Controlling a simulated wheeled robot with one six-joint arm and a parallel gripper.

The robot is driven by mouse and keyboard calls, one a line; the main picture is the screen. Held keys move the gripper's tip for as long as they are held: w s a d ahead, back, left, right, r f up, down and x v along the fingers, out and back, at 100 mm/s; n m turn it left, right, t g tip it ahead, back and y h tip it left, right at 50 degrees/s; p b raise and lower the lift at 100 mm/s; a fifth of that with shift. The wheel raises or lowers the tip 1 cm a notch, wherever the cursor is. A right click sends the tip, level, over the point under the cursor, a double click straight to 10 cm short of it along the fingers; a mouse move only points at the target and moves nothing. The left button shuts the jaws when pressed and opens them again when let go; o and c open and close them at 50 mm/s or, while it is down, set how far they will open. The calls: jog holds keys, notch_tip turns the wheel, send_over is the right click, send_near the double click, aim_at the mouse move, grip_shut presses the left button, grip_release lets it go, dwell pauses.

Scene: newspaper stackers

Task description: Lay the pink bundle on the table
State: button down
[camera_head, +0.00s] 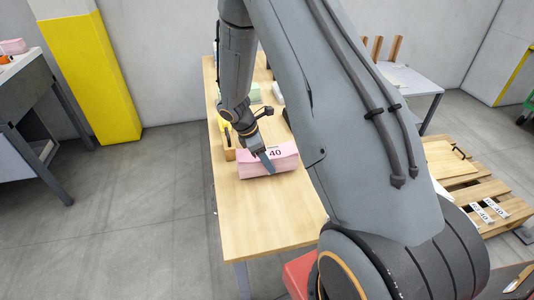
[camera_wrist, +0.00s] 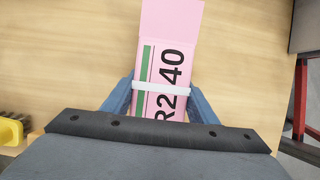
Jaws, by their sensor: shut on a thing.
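The pink bundle (camera_head: 285,158) is at my gripper over the wooden table (camera_head: 264,213) in the head view. In the wrist view the pink bundle (camera_wrist: 172,22) has a white band, a green stripe and black print ending in 40. My gripper (camera_wrist: 160,95) is shut on it, with one blue finger along each side. My gripper also shows in the head view (camera_head: 267,161). The bundle is at or just above the tabletop; I cannot tell whether it touches. Its near end is hidden by my gripper body in the wrist view.
A yellow object (camera_wrist: 10,131) and a dark brush-like thing lie at the left of the wrist view. A green-topped stack (camera_head: 253,93) stands farther back on the table. The front of the table is clear. A wooden pallet (camera_head: 480,190) is at the right.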

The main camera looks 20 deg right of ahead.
jog(key=shift+f, duration=0.7)
jog(key=shift+f, duration=0.1)
jog(key=c, duration=0.7)
grip_release()
